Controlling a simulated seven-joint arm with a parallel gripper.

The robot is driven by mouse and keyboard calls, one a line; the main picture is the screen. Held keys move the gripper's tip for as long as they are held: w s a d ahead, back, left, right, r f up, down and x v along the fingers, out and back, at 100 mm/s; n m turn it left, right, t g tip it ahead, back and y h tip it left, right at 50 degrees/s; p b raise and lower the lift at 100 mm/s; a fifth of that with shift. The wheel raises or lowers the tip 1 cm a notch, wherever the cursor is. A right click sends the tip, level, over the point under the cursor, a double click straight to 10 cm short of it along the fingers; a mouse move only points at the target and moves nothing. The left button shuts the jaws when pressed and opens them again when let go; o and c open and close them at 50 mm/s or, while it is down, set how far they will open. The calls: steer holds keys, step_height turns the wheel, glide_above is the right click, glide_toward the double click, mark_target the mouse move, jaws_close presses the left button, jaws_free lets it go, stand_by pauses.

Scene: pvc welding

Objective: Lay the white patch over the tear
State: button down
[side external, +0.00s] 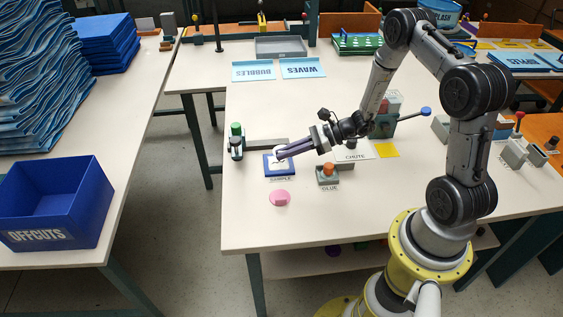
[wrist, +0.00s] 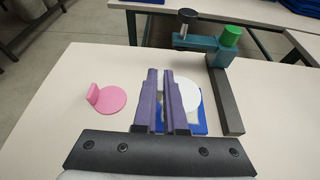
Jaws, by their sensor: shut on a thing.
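The white patch (wrist: 191,95) is a round disc at my gripper's fingertips (wrist: 159,72), showing mostly to the right of the fingers in the wrist view. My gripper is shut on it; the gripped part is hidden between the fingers. The patch overlaps the blue sample piece (wrist: 199,126), which also shows in the side view (side external: 271,170) behind the SAMPLE label. In the side view my gripper (side external: 279,155) reaches in from the right, low over the sample. I cannot tell whether the patch touches the sample. The tear is not visible.
A pink disc with an upright tab (wrist: 106,98) lies beside the sample. A dark bar (wrist: 226,100) and a green-topped fixture (side external: 236,141) stand close by. The GLUE holder with an orange knob (side external: 327,173) is right of the sample.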

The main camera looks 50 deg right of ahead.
mark_target(282, 169)
steer(key=shift+w+f, duration=0.75)
steer(key=shift+f, duration=0.25)
steer(key=shift+w+d+f, duration=0.1)
steer(key=shift+w+f, duration=0.05)
steer(key=shift+f, duration=1.5)
steer(key=shift+f, duration=0.1)
steer(key=c, duration=1)
jaws_free()
